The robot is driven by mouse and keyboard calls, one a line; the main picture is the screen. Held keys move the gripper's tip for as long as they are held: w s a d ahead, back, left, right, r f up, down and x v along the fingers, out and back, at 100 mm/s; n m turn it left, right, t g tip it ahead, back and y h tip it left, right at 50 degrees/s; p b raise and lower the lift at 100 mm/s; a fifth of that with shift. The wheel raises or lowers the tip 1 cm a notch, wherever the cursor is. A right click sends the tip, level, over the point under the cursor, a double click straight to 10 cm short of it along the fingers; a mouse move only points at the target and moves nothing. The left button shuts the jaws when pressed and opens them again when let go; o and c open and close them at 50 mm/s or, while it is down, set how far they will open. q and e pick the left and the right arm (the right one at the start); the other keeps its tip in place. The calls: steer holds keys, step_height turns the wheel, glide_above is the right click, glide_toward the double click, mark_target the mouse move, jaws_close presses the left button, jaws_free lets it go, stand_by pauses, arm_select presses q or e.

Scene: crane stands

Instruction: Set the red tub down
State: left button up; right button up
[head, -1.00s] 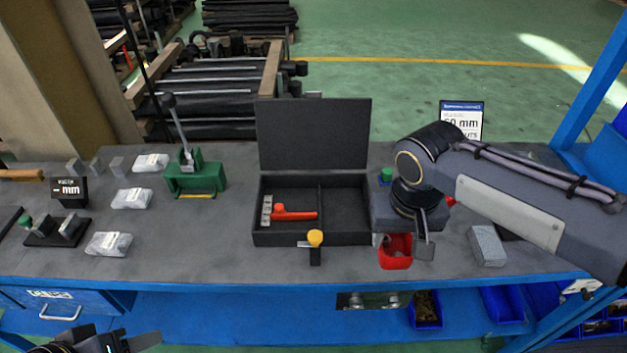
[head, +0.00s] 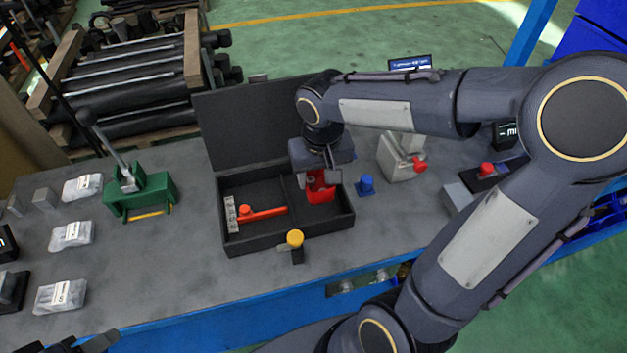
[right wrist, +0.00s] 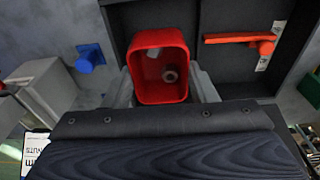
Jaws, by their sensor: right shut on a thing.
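The red tub (head: 320,190) is held in my right gripper (head: 321,178), over the right compartment of the open black case (head: 268,241). I cannot tell whether its base touches the case floor. In the right wrist view the tub (right wrist: 160,52) is open side to the camera, between the two fingers (right wrist: 160,88), with a small grey ring-shaped part (right wrist: 170,75) inside. My left gripper (head: 95,343) shows only in part at the bottom left edge, away from the tub; its jaws are unclear.
A red-orange tool (head: 262,212) lies in the case's left compartment, and the raised lid (head: 245,125) stands behind. A yellow-topped knob (head: 295,239) is at the front. A blue piece (head: 366,185) and grey block (head: 401,157) stand right. A green press (head: 140,192) stands left.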

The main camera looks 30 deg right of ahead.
mark_target(314, 184)
steer(key=w+f, duration=0.2)
steer(key=f, duration=0.1)
steer(key=shift+w+d+f, duration=0.1)
steer(key=shift+w+d, duration=0.1)
steer(key=shift+w, duration=0.1)
steer(key=shift+f, duration=1.5)
steer(key=shift+f, duration=0.15)
steer(key=o, duration=1)
